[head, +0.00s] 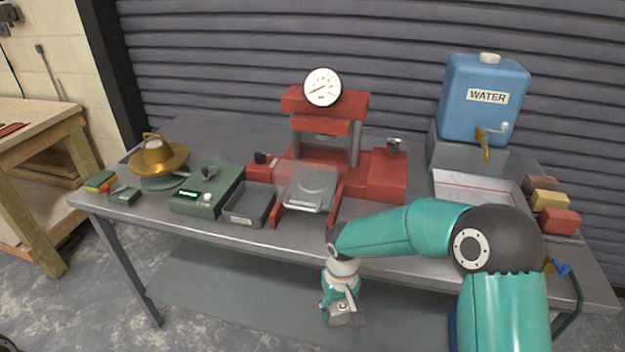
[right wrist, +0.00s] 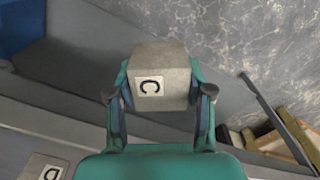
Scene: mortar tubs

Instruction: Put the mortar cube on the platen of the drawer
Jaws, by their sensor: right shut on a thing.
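My right gripper (head: 338,300) is shut on a grey mortar cube (right wrist: 172,62) with a white label marked C. In the head view it holds the cube (head: 350,320) low, in front of the table's front edge and below the tabletop. The right wrist view shows the gripper's fingers (right wrist: 160,98) on two opposite sides of the cube. The drawer of the red press (head: 372,178) is pulled out toward the front, and its grey platen (head: 313,186) looks bare. The platen lies above and left of the gripper in the head view. My left gripper is not in view.
A dark tray (head: 248,204) stands left of the drawer, beside a green scale (head: 205,188). A brass-coloured flow table (head: 160,160) stands further left. A blue water tank (head: 484,95) is at back right. Another block marked D (right wrist: 40,169) shows in the right wrist view.

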